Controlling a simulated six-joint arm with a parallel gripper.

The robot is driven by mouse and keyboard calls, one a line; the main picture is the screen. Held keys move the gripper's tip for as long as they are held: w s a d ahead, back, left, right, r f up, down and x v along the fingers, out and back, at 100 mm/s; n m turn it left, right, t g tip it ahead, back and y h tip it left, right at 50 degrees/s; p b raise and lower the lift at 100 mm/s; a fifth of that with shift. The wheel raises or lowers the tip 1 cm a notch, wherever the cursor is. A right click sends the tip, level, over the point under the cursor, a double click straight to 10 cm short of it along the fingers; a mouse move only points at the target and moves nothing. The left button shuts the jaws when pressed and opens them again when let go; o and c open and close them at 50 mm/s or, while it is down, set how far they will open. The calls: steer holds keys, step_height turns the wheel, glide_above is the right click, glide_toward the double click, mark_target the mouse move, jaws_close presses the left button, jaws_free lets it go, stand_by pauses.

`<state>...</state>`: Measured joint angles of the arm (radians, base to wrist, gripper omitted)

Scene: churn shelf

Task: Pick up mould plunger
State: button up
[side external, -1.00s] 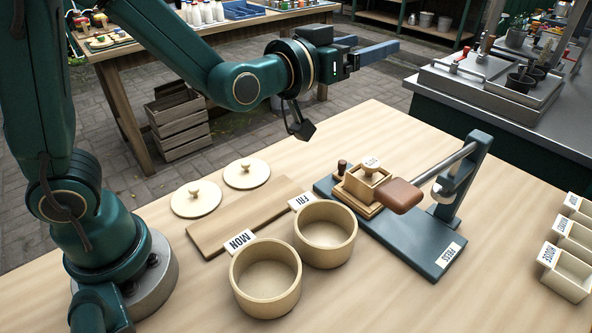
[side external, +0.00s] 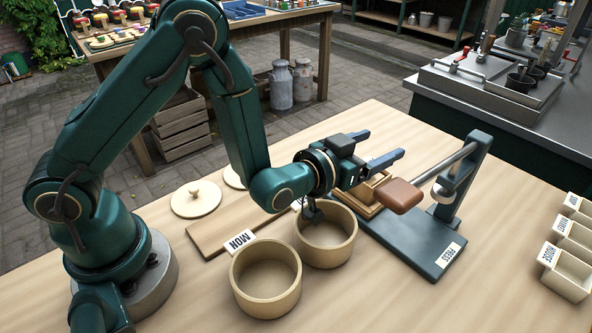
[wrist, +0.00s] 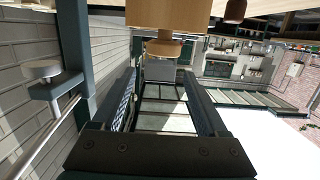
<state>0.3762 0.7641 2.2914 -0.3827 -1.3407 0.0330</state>
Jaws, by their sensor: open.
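The mould plunger (wrist: 164,48), a pale round wooden knob with a label tag, sticks out of the wooden mould box (wrist: 166,14) in the wrist view, which looks upside down. In the wrist view the plunger lies ahead, between the lines of my gripper's fingers (wrist: 158,76). I cannot tell whether they touch it.
The press's brown handle pad (side external: 402,196) and its arm and post (side external: 470,165) stand just right of the mould. Two round wooden tubs (side external: 265,285) are in front, one under my wrist. A board (side external: 215,235) and lids (side external: 195,198) lie left. Small labelled boxes (side external: 565,270) stand far right.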

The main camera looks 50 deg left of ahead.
mark_target(376, 179)
step_height(376, 179, down, 4)
steer(key=shift+r, duration=0.2)
steer(key=shift+w+f, duration=0.1)
steer(key=shift+w, duration=1.35)
jaws_close()
